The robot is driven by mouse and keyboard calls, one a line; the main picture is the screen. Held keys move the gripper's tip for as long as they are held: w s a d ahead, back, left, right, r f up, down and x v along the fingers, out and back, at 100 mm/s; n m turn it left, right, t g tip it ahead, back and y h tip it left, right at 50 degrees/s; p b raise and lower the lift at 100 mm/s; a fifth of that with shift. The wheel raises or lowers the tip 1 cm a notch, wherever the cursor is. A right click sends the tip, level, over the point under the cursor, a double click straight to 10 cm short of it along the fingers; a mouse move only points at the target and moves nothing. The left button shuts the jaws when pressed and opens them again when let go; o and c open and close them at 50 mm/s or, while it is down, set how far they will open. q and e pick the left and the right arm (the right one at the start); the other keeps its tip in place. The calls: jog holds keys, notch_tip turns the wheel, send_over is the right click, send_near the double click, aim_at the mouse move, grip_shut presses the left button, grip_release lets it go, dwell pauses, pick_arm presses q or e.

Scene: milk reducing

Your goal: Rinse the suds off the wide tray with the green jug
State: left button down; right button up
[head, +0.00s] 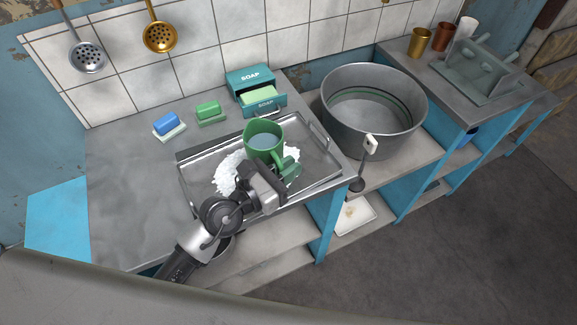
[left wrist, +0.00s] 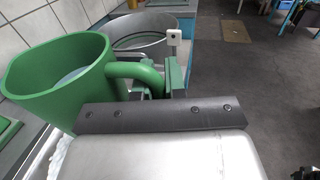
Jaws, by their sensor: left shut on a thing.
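The green jug (head: 264,146) is above the wide tray in the head view, upright or nearly so, with liquid visible inside. My left gripper (head: 288,172) is shut on its handle. In the left wrist view the jug (left wrist: 60,85) fills the left side, its handle (left wrist: 140,72) running to my gripper (left wrist: 172,80). The wide metal tray (head: 318,150) lies on the counter. White suds (head: 228,172) cover part of its middle, partly hidden by the jug and my arm. My right gripper is not in view.
A teal soap box (head: 250,80) with an open drawer stands behind the tray. Blue (head: 166,122) and green (head: 208,108) bars sit at the back left. A large metal pot (head: 372,110) stands right of the counter. The left counter area is clear.

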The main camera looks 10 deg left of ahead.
pick_arm(q)
notch_tip(320, 180, up, 6)
jog(key=w+a+n+p, duration=0.2)
jog(key=n+p, duration=0.6)
jog(key=n, duration=0.5)
dwell(0.9)
jog(key=shift+a, duration=0.1)
dwell(0.6)
